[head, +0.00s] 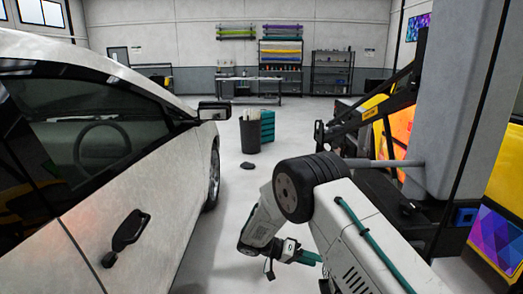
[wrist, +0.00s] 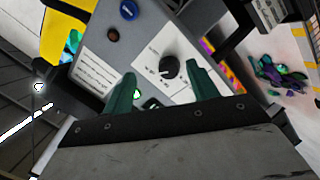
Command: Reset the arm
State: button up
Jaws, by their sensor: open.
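My gripper (head: 309,257) hangs at the end of my folded arm, low and right of centre in the head view. One green finger shows there, and the gripper is apart from the car. In the wrist view my gripper (wrist: 160,71) has its two green fingers spread with nothing held between them. I cannot tell how far the fingertips are from the panel.
A white car (head: 130,215) with a black door handle (head: 126,234) fills the left. A grey column (head: 455,110) and a machine with colourful prints (head: 495,238) stand close on the right. A dark bin (head: 250,137) and teal drawers (head: 267,127) stand ahead. Floor between is mostly clear.

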jog(key=s+d+r+n+t+y, duration=0.1)
jog(key=s+r+y, duration=0.4)
jog(key=s+r, duration=0.5)
jog(key=s+d+r+n+t+y, duration=0.1)
jog(key=s+d+r+n+y, duration=0.3)
jog(key=s+r, duration=0.6)
jog(key=s+d+r+n+t+y, duration=0.1)
jog(key=s+d+r+y, duration=0.4)
jog(key=s+r, duration=0.6)
jog(key=s+n, duration=0.1)
jog(key=s, duration=0.6)
jog(key=shift+s+d+n+y, duration=0.3)
jog(key=shift+s+d+n, duration=0.05)
jog(key=shift+s+n, duration=0.05)
